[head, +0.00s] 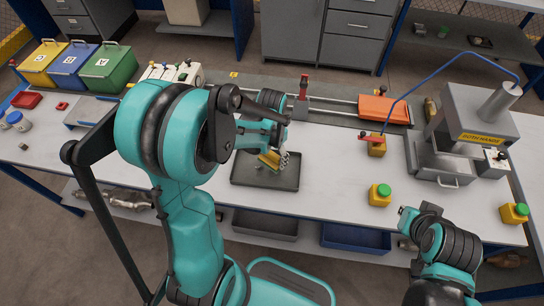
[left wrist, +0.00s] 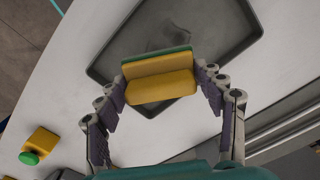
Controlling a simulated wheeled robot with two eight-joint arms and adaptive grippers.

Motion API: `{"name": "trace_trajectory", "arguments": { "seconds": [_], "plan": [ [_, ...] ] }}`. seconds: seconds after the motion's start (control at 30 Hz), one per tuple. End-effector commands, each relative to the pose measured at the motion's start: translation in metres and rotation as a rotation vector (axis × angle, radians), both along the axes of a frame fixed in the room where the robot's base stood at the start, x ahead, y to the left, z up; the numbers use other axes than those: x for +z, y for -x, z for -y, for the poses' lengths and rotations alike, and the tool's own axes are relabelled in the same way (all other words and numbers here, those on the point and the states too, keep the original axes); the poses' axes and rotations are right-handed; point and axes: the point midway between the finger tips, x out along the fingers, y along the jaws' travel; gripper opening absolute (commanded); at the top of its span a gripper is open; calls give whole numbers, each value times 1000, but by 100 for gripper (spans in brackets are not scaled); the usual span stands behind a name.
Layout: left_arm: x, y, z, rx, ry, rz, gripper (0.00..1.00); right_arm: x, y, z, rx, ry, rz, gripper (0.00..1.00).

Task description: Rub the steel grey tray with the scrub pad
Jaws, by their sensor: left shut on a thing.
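The scrub pad (head: 269,160), yellow with a green layer, is in my left gripper (head: 276,155). The pad also shows in the left wrist view (left wrist: 160,86), with the fingers shut on its two ends. The steel grey tray (head: 285,182) is a shallow dark rectangle lying on the white bench, and also shows in the left wrist view (left wrist: 225,28). The pad is over the tray's inside, near its middle; I cannot tell whether it touches the floor. My left arm hides part of the tray's far side. My right arm is at the lower right, its gripper not visible.
Yellow blocks with green buttons (head: 380,194) (head: 514,212) stand to the right. A grey press-like machine (head: 475,125) is at the back right. An orange box (head: 384,109) lies behind. Yellow, blue and green bins (head: 108,67) stand back left. Bench around the tray's right is clear.

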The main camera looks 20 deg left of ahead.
Motion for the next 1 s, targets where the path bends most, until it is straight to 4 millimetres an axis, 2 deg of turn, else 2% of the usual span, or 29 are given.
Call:
{"name": "trace_trajectory", "arguments": {
  "seconds": [0.33, 0.67, 1.0],
  "plan": [
    [3, 0, 0, 0, -1, 0, 32, 2, 0, 0, 0, 0, 0, 0],
    [31, 0, 0, 0, -1, 0, 32, 23, 0, 0, 0, 0, 0, 0],
    [30, 0, 0, 0, -1, 0, 32, 22, 0, 0, 0, 0, 0, 0]
  ]
}}
